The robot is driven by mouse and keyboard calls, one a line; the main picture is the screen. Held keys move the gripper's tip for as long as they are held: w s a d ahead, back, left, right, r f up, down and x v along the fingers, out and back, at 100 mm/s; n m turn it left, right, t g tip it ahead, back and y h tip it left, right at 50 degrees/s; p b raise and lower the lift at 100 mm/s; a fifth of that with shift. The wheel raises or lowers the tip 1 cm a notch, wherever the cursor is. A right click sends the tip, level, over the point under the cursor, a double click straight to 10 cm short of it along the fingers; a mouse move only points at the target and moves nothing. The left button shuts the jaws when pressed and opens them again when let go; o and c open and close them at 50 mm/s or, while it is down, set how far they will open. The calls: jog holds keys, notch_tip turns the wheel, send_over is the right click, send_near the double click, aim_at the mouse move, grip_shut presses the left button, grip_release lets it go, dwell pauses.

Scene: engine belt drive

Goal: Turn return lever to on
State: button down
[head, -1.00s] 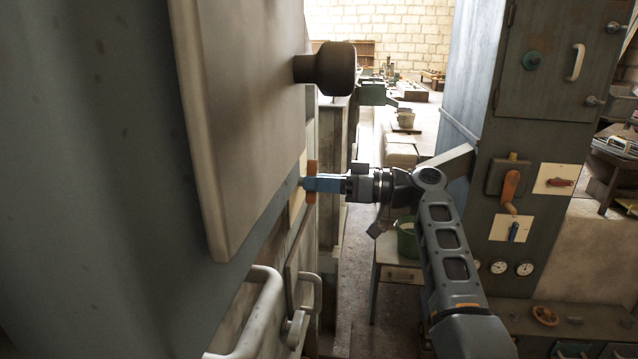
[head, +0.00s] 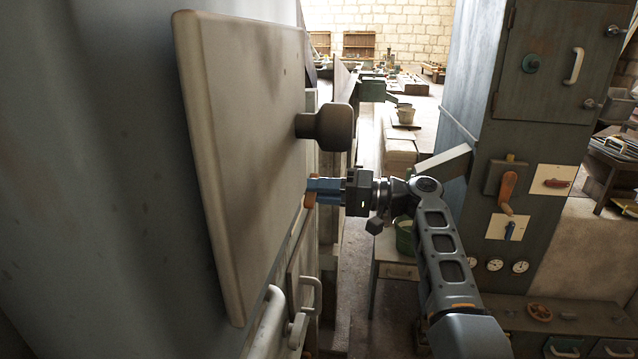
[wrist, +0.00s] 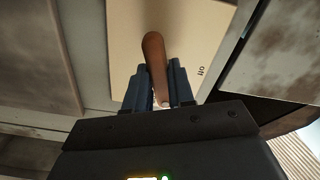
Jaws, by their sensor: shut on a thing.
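The return lever has an orange-brown handle (wrist: 154,58) in front of a cream plate (wrist: 195,25) marked "off" near its right edge in the wrist view. My gripper (wrist: 157,78) has its two blue fingers closed on either side of the handle, whose end lies between them. In the head view my gripper (head: 326,190) reaches left to the lever handle (head: 310,192), at the side of the grey cabinet. The plate is seen too edge-on there to read, and the lever's pivot is hidden.
A large pale panel (head: 235,130) stands close on the left, with a dark knob (head: 328,126) just above my gripper. A pale bar handle (head: 268,320) lies below. On the right, another cabinet (head: 540,110) carries an orange crank (head: 508,188) and several switches and gauges.

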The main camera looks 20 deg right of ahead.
jog(key=shift+m+p, duration=1.2)
jog(key=shift+m, duration=0.8)
jog(key=c, duration=1)
grip_release()
jog(key=b+v, duration=0.1)
jog(key=v, duration=0.7)
